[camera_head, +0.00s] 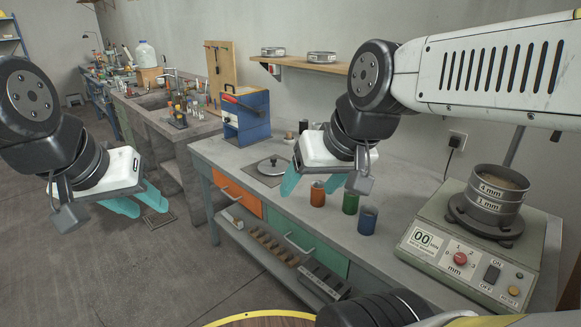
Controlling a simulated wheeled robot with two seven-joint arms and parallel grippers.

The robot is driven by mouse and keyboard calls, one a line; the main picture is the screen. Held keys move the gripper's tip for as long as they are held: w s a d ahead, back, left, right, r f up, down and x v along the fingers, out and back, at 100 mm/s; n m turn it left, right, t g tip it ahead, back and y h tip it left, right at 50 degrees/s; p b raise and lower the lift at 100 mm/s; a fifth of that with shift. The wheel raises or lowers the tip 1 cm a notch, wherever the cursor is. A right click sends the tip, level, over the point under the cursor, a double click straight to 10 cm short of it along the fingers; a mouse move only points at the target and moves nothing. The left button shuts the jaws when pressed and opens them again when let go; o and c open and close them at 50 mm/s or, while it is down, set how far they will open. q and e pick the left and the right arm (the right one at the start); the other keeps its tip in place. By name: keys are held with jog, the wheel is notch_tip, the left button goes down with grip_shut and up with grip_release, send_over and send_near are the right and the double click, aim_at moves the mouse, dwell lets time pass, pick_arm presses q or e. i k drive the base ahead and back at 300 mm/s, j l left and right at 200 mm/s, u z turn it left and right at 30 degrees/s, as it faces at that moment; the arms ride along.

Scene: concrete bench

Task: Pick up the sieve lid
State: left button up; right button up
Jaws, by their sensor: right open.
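The sieve lid (270,167) is a round silver disc with a dark knob. It lies on a dark square mat (262,181) on the bench, left of my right gripper. My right gripper (312,184) is open, its two cyan fingers apart and empty. Its left finger is close to the lid's right side in the picture; I cannot tell how high it is above the bench. My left gripper (139,202) is open and empty, off the bench's left side over the floor.
Orange (317,195), green (350,203) and blue (367,220) cups stand on the bench (405,205) near my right gripper. A sieve shaker (475,250) with stacked sieves stands at right. A blue box machine (246,118) stands behind the lid. Two sieves rest on a wall shelf (300,63).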

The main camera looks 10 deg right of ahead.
aim_at(274, 166)
jog(key=z, duration=2.05)
jog(key=u, duration=1.65)
jog(key=i+j+z, duration=0.4)
jog(key=i+j, duration=0.2)
jog(key=i, duration=0.15)
jog(key=i+j+z, duration=0.4)
jog(key=i+j, duration=0.25)
jog(key=j, duration=0.15)
